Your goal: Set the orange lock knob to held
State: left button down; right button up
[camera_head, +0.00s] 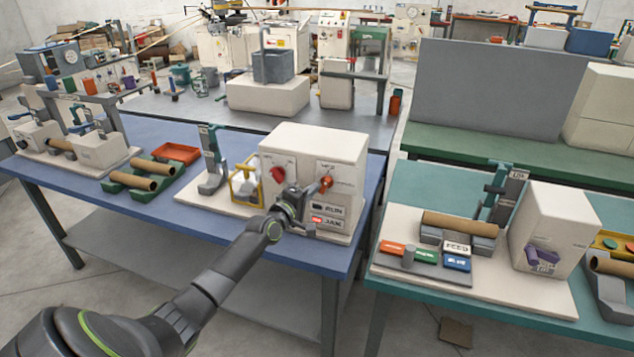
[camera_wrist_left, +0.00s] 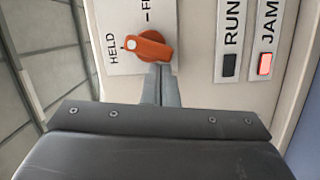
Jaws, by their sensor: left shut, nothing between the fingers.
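The orange lock knob (camera_head: 326,183) is on the front of a cream machine box. In the left wrist view the knob (camera_wrist_left: 150,48) has a white dot on its left end, which faces the HELD label (camera_wrist_left: 112,50). A second label beside it is cut off by the frame. My left gripper (camera_head: 297,203) is in front of the panel. In the wrist view its fingers (camera_wrist_left: 164,72) are shut and empty, with the tips close beside the knob's lower edge; I cannot tell whether they touch. My right gripper is not in view.
A red knob (camera_head: 278,174) is left of the orange one. The JAM lamp (camera_wrist_left: 265,64) is lit red and the RUN lamp (camera_wrist_left: 229,65) is dark. A yellow-framed holder (camera_head: 245,186) stands left of the box. A teal table (camera_head: 400,180) is at right, across a gap.

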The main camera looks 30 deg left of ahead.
pick_arm(q)
jog(key=shift+d+f+n, duration=0.1)
jog(key=shift+f+n, duration=0.05)
jog(key=shift+n, duration=0.25)
dwell(0.8)
